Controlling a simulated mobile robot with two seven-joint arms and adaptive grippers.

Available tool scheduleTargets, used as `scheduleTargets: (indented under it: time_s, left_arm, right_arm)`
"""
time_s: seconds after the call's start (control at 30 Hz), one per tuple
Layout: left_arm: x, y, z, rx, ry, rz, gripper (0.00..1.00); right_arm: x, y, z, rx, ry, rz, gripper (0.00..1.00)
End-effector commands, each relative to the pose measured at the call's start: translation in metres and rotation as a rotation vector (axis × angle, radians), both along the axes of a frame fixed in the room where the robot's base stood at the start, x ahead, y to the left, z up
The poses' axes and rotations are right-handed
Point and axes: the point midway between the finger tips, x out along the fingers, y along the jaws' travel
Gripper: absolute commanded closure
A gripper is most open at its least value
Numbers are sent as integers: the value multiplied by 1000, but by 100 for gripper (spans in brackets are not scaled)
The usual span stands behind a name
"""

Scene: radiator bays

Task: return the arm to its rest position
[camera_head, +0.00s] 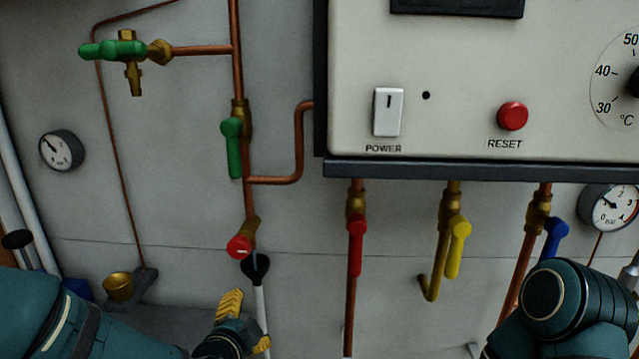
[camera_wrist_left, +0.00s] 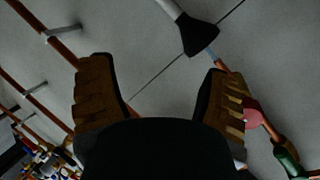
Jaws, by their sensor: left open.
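My left arm (camera_head: 75,325) comes in from the lower left in the head view. My left gripper (camera_head: 245,325) is at the bottom of that view, in front of the wall and below the red round knob (camera_head: 239,247). In the left wrist view its two ridged fingers (camera_wrist_left: 153,100) stand wide apart. Nothing is between them but the bare wall behind. My right arm (camera_head: 560,305) shows as a teal joint at the lower right of the head view; its gripper is out of view.
A black funnel (camera_head: 255,267) on a pale pipe is close to the left gripper; it also shows in the wrist view (camera_wrist_left: 199,38). A brass cup (camera_head: 118,288) stands to the left. Copper pipes with red (camera_head: 357,240), yellow (camera_head: 458,245) and blue (camera_head: 553,240) handles hang below the control box (camera_head: 450,130).

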Motion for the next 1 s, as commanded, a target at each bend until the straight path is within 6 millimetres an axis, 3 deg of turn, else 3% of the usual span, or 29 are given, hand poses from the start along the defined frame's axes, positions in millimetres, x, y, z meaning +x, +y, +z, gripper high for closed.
scheduleTargets:
  time_s: [0.03, 0.1, 0.3, 0.4, 0.5, 0.7, 1.0]
  left_arm:
    - [-4, -4, -35, -85, 109, 18, 23]
    - [-14, -9, -78, -220, 254, 62, 23]
    - [-65, -24, -189, -578, 677, 291, 23]
    - [-98, -32, -233, -726, 870, 448, 23]
    - [-130, -39, -265, -838, 1028, 604, 23]
    - [-168, -49, -294, -947, 1194, 805, 23]
    - [-173, -50, -298, -964, 1215, 840, 23]
  right_arm:
    - [0, 0, 0, 0, 0, 0, 53]
    - [0, 0, 0, 0, 0, 0, 53]
    - [0, 0, 0, 0, 0, 0, 53]
    - [0, 0, 0, 0, 0, 0, 53]
    - [0, 0, 0, 0, 0, 0, 53]
    - [0, 0, 0, 0, 0, 0, 53]
    - [0, 0, 0, 0, 0, 0, 53]
